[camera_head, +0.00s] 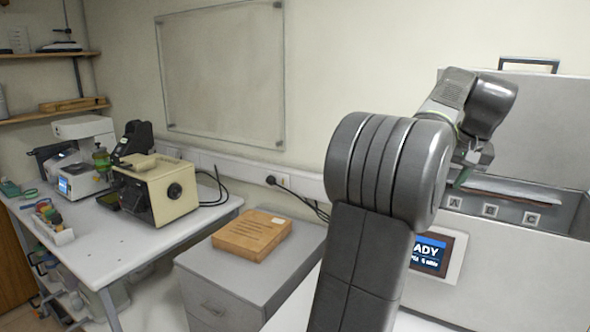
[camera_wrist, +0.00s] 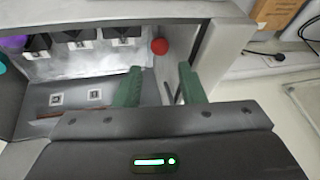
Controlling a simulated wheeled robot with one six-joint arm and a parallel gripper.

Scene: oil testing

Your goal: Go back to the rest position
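My gripper (camera_wrist: 161,78) has two green fingers, which stand apart with nothing between them, so it is open and empty. In the head view my gripper (camera_head: 466,168) is partly hidden behind my arm, over the front of the open bay of the large grey-white machine (camera_head: 500,280). The wrist view looks into this bay (camera_wrist: 85,72). A red round thing (camera_wrist: 160,46) shows beyond the fingertips at the bay's side, apart from them.
Marked tiles (camera_head: 490,210) line the bay, and several dark holders (camera_wrist: 80,40) stand in it. The machine's raised lid (camera_head: 545,125) is behind. A wooden box (camera_head: 252,236) lies on a grey cabinet. A white table (camera_head: 110,240) with instruments stands left.

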